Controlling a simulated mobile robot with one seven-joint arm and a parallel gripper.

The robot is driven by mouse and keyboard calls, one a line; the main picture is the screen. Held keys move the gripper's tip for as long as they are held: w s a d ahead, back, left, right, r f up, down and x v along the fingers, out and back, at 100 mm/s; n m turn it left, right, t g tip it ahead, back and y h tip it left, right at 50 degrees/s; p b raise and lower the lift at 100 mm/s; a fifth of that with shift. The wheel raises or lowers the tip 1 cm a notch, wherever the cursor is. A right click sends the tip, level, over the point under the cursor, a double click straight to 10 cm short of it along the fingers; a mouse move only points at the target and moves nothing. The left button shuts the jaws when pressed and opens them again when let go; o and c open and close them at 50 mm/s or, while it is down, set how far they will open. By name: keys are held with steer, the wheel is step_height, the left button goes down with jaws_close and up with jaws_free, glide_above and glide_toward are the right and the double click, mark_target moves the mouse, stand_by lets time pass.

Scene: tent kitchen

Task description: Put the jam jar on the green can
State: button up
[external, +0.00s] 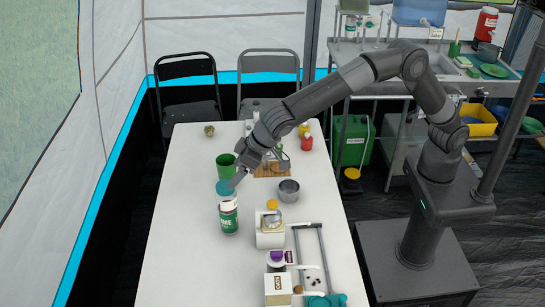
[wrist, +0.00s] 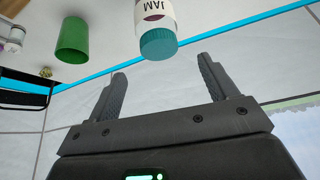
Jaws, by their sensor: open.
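A plain green cup (external: 226,166) stands behind the jar. A grey metal bowl (external: 289,191) is to the right. A white box (external: 278,289), jars and a metal rack (external: 311,258) crowd the near right.

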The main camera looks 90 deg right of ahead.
steer(key=s+d+r, duration=0.5)
steer(key=s, duration=0.3)
steer(key=s+d+r, duration=0.4)
steer(key=s+d, duration=0.1)
steer(key=s, duration=0.3)
steer(key=s+d+r, duration=0.5)
steer(key=s, duration=0.3)
steer(key=s+d+f, duration=0.2)
steer(key=s, duration=0.6)
steer(key=s+d+f+n, duration=0.1)
steer(key=s+d+f, duration=0.1)
steer(key=s, duration=0.7)
steer(key=s+d+f+n+y, duration=0.1)
steer(key=s+f, duration=0.1)
steer(key=s, duration=0.7)
steer(key=shift+d+f+g, duration=0.15)
steer(key=shift+d+g, duration=0.25)
